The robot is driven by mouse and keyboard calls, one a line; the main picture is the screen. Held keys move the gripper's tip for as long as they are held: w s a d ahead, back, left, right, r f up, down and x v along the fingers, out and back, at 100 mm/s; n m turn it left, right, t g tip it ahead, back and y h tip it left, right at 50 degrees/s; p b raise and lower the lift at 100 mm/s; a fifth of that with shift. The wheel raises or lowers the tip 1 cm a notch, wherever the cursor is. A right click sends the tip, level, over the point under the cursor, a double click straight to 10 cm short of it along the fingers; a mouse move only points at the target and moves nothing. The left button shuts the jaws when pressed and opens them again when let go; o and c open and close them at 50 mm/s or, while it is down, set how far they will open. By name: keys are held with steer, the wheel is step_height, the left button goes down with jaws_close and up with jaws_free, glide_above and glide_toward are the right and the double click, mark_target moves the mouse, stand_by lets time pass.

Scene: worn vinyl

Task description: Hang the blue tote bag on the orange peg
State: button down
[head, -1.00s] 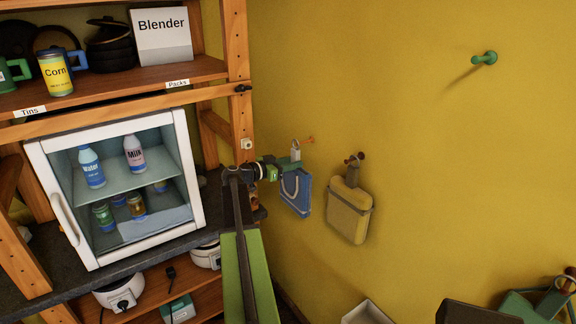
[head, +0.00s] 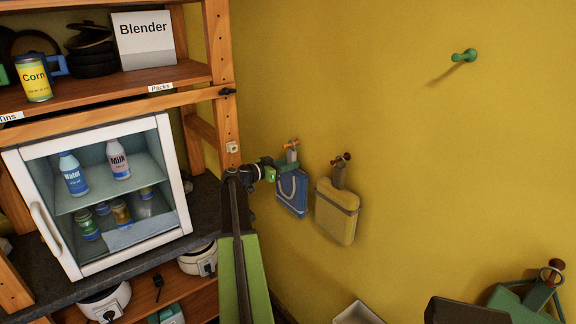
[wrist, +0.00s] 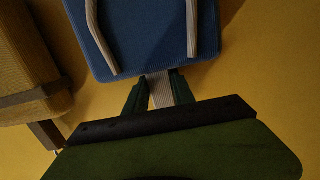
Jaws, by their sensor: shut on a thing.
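The blue tote bag (head: 291,195) hangs upright from my gripper (head: 281,164), close to the yellow wall. In the wrist view its blue body (wrist: 155,35) and pale handles fill the top. My gripper (wrist: 156,92) is shut on the bag's pale hanging strap (wrist: 160,88). The orange peg (head: 291,144) is on the wall, at the top of the strap in the head view. The strap's top overlaps the peg there; I cannot tell whether the loop is around it or only in front of it.
A tan bag (head: 337,212) hangs on a dark red-brown peg (head: 342,158) just right of the blue bag. A green peg (head: 465,56) is bare at upper right. A wooden shelf unit (head: 222,90) with a glass-door fridge (head: 105,190) stands left.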

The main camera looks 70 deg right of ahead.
stand_by(0.3)
steer(key=c, duration=1)
jaws_free()
steer(key=shift+o, duration=0.2)
steer(key=shift+w+a, duration=0.15)
steer(key=shift+a, duration=0.05)
steer(key=shift+v, duration=1.85)
steer(key=shift+w+a, duration=0.1)
steer(key=shift+a, duration=0.05)
steer(key=p+v, duration=0.2)
steer(key=v, duration=1.5)
steer(key=shift+a, duration=0.25)
